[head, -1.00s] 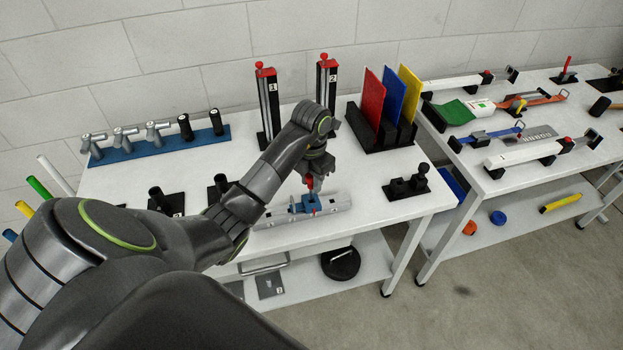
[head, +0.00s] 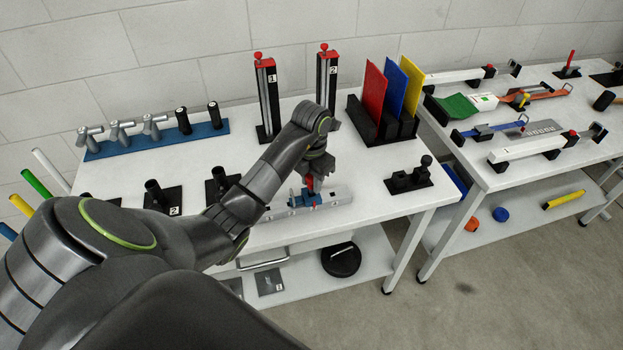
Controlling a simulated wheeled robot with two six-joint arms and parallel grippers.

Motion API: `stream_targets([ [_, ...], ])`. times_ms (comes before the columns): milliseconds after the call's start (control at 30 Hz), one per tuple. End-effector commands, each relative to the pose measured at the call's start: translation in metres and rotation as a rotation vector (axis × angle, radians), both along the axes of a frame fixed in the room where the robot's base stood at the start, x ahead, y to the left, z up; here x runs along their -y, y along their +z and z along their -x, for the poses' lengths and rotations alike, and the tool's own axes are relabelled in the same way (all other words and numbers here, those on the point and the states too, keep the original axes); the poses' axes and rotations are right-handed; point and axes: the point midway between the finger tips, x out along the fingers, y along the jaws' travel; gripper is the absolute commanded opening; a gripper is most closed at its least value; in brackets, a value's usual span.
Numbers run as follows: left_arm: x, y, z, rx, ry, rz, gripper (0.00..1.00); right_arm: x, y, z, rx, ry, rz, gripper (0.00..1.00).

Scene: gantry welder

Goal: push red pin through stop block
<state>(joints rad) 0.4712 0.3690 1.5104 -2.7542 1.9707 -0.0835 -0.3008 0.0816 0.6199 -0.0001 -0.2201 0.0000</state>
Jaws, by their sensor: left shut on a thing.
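The red pin (head: 310,184) stands upright at the blue stop block (head: 304,200), which sits on a light grey rail (head: 335,196) near the table's front edge. My left gripper (head: 312,174) points down over the block, shut on the red pin's upper part. The pin's lower end is hidden, so I cannot tell how deep it sits in the block. The left part of the rail is hidden behind my left arm. My right gripper does not show.
Two posts with red knobs, marked 1 (head: 267,98) and 2 (head: 327,80), stand behind my arm. Red (head: 373,92), blue and yellow panels stand in a black rack. A black fixture (head: 408,180) sits to the right. Free white table top lies between it and the rail.

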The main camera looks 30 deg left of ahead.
Motion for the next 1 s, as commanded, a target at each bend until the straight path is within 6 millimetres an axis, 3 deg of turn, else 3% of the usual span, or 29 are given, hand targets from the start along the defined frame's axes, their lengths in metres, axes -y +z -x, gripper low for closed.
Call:
stream_targets([
  [633,0.0,-0.028,0.0,0.0,0.0,0.0,0.05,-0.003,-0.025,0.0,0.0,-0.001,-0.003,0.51],
  [667,0.0,-0.026,0.0,0.0,0.0,0.0,0.32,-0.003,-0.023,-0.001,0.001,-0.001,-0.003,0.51],
  [700,0.0,-0.025,0.0,0.0,0.0,0.0,0.37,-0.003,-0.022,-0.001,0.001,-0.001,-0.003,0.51],
  [833,0.0,-0.025,0.0,0.0,0.0,0.0,0.53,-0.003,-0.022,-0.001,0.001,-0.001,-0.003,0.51],
  [1000,0.0,-0.025,0.0,0.0,0.0,0.0,0.53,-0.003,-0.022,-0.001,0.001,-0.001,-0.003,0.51],
])
